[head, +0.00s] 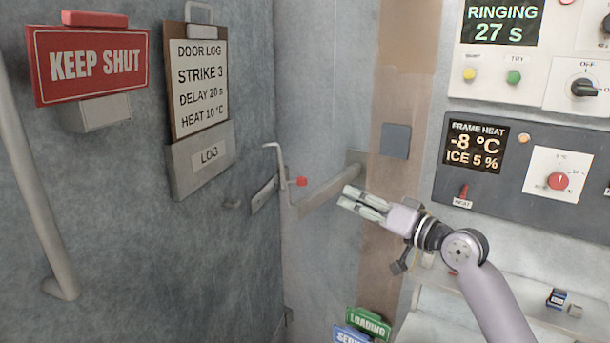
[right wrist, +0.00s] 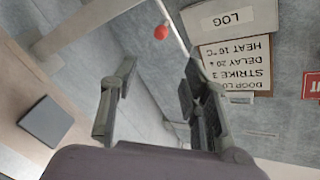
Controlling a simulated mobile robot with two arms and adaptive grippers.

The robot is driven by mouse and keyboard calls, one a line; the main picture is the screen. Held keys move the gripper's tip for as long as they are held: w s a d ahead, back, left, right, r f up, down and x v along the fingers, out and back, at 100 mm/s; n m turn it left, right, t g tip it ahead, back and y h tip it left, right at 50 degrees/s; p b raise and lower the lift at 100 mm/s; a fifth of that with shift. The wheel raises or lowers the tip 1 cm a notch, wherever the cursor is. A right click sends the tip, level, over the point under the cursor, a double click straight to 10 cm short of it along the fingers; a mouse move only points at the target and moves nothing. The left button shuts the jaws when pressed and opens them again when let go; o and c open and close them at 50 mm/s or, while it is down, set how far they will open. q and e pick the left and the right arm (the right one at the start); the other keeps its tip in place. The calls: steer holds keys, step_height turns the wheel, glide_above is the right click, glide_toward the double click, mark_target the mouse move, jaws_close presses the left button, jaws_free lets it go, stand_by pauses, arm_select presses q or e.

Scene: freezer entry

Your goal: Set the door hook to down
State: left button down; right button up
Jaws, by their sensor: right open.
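The door hook (head: 283,168) is a thin pale metal rod near the corner where the grey door meets the wall. It stands roughly upright, its bent tip pointing left at the top. A red knob (head: 301,181) sticks out from it to the right. In the right wrist view the red knob (right wrist: 160,32) and the hook's rod (right wrist: 176,28) show upside down beyond the fingers. My right gripper (head: 347,196) is open and empty, to the right of the knob and slightly lower in the head view, apart from it. My left gripper is not in view.
A metal bar (head: 330,188) runs along the wall behind the gripper. The door carries a red KEEP SHUT sign (head: 92,64), a log clipboard (head: 200,85) and a long handle (head: 35,190). Control panels (head: 525,165) are at right. LOADING sign (head: 368,323) is low down.

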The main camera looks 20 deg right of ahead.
steer(key=p, duration=0.3)
glide_toward(306, 182)
steer(key=w, duration=0.1)
steer(key=x, duration=0.3)
steer(key=p+x, duration=0.1)
steer(key=x, duration=0.2)
steer(key=p+x, duration=0.1)
steer(key=x, duration=0.2)
steer(key=shift+a, duration=0.35)
steer(key=shift+w+a+f+p, duration=0.15)
steer(key=shift+w+p, duration=0.15)
steer(key=shift+w, duration=0.2)
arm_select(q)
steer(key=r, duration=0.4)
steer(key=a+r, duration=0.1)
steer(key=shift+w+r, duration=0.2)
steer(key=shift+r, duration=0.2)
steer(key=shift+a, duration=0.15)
arm_select(e)
jaws_close()
